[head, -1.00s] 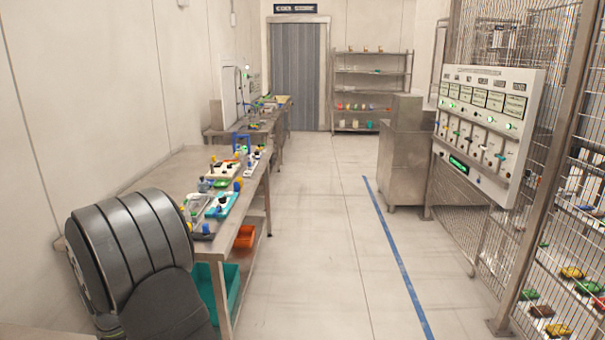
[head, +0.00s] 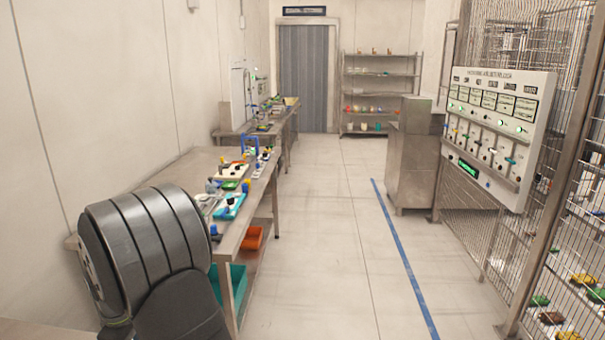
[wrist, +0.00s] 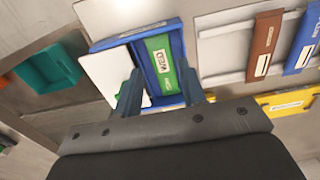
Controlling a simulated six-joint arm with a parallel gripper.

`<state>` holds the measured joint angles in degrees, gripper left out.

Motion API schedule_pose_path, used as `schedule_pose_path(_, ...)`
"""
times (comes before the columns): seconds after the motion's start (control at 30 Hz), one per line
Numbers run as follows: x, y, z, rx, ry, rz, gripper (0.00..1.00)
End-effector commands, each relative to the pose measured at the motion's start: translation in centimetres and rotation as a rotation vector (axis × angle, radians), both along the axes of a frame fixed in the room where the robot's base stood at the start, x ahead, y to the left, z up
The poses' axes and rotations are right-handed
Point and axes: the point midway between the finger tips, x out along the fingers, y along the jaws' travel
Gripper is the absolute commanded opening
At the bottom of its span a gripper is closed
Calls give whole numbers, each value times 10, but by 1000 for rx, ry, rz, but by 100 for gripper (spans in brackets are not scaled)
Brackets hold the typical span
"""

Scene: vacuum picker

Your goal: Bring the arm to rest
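My gripper (wrist: 162,92) shows in the wrist view, its two dark fingers apart with a clear gap between them. Nothing appears clamped between the fingers. Beyond them lies a blue tray (wrist: 116,40) with a green labelled piece (wrist: 157,50) in it; how far below the fingertips it is, I cannot tell. In the head view my dark, banded arm link stands at the lower left, in front of the near end of the steel bench (head: 187,172). The gripper itself is hidden from the head view.
The bench holds several small items, with an orange bin (head: 252,238) and a teal bin (head: 238,282) beneath. A control panel (head: 497,130) hangs on the mesh fence at right. A steel cabinet (head: 412,160) stands farther back. The floor (head: 330,250) between is clear.

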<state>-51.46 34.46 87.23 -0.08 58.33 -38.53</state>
Motion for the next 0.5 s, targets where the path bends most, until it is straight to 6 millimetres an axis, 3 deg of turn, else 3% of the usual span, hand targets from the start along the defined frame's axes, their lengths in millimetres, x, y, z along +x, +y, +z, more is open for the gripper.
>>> schedule_pose_path(0.2,-1,-1,-46,-3,3,0,37)
schedule_pose_path(0.43,0,0,2,4,-3,0,37)
schedule_pose_path(0.5,6,-14,8,2,-2,-5,37)
